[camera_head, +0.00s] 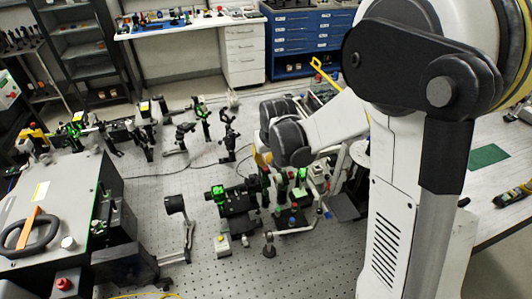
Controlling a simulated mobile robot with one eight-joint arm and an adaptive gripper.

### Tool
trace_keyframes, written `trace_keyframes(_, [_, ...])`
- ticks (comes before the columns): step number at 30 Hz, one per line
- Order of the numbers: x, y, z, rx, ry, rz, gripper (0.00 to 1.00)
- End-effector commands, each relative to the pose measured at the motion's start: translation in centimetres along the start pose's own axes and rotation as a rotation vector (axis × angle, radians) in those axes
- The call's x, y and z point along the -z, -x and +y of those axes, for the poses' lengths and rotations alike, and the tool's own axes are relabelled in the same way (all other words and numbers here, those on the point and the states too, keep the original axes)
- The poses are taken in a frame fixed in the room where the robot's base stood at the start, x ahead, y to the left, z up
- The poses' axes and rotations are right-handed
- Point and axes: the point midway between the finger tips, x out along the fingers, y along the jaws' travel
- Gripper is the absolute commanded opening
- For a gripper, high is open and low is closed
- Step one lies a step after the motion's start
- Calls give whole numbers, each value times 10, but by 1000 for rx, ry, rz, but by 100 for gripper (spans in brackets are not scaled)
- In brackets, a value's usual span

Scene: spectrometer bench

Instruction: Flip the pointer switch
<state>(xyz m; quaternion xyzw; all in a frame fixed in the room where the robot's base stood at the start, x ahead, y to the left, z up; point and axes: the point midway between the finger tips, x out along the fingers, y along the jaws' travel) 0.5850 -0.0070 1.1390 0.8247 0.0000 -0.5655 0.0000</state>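I cannot pick out the pointer switch with certainty in the head view. Small control boxes stand on the perforated bench (215,272), among them a pale box with a yellowish top (222,245) near the front middle, but its details are too small to read. My arm comes in from the right, and its dark wrist joints hang over the middle of the bench, above a cluster of optical mounts. My gripper's fingers cannot be made out there, so I cannot see whether they are open or shut or touching anything.
A large grey instrument (60,205) with a black looped handle fills the left front. Green-and-black optics (240,200) crowd the bench middle, and more mounts stand behind. A blue drawer cabinet (295,45) and a white side table (185,27) are at the back.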

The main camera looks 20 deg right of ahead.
Motion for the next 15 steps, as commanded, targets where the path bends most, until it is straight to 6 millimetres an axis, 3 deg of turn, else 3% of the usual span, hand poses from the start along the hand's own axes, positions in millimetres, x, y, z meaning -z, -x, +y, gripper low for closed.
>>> trace_keyframes(15, [0,-10,0,0,0,-24,0])
